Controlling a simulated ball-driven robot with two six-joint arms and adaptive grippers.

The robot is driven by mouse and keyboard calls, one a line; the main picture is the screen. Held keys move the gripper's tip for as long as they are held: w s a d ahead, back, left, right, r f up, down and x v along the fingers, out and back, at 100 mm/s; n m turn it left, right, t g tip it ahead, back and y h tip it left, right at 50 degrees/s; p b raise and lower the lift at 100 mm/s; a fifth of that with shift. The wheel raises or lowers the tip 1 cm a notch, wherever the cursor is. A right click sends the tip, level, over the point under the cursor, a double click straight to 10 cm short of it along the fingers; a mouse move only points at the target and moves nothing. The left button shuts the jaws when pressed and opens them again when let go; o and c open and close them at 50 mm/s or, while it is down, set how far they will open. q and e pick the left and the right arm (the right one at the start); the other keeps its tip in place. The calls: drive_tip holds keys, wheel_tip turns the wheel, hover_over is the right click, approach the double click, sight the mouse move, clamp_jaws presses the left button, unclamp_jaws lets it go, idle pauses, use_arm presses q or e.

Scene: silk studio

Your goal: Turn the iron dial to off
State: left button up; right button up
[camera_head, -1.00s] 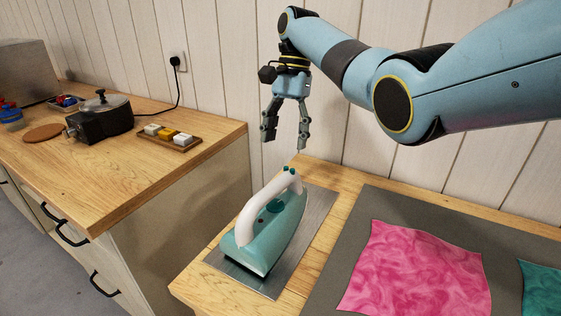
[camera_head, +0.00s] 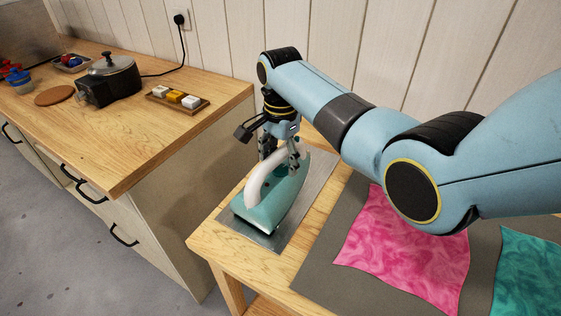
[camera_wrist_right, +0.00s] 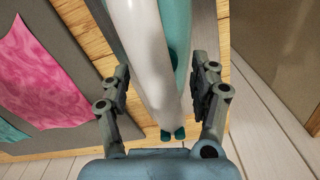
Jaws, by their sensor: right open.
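A teal iron (camera_head: 277,208) with a white handle (camera_head: 257,182) stands on a metal plate (camera_head: 318,176) on the wooden table. My right gripper (camera_head: 281,158) is over the rear part of the iron, pointing down. In the right wrist view the open fingers (camera_wrist_right: 162,90) are on either side of the white handle (camera_wrist_right: 150,58), with gaps to both. The dial is mostly hidden; a dark teal edge (camera_wrist_right: 173,55) shows beside the handle. My left gripper is not in view.
A grey mat (camera_head: 318,250) with pink cloth (camera_head: 400,255) and teal cloth (camera_head: 530,265) lies to the right. The left counter holds a pot on a black heater (camera_head: 112,88) and a tray with small blocks (camera_head: 177,98). The wall is close behind.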

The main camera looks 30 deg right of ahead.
drive_tip(key=shift+f, duration=0.8)
drive_tip(key=c, duration=1.2)
drive_tip(key=shift+o, duration=0.2)
drive_tip(key=shift+r+n+p, duration=0.25)
drive_tip(key=shift+n+p, duration=0.4)
drive_tip(key=shift+n, duration=0.45)
drive_tip(key=shift+f+n+p, duration=0.15)
drive_tip(key=shift+n+p, duration=0.25)
drive_tip(key=shift+n, duration=0.1)
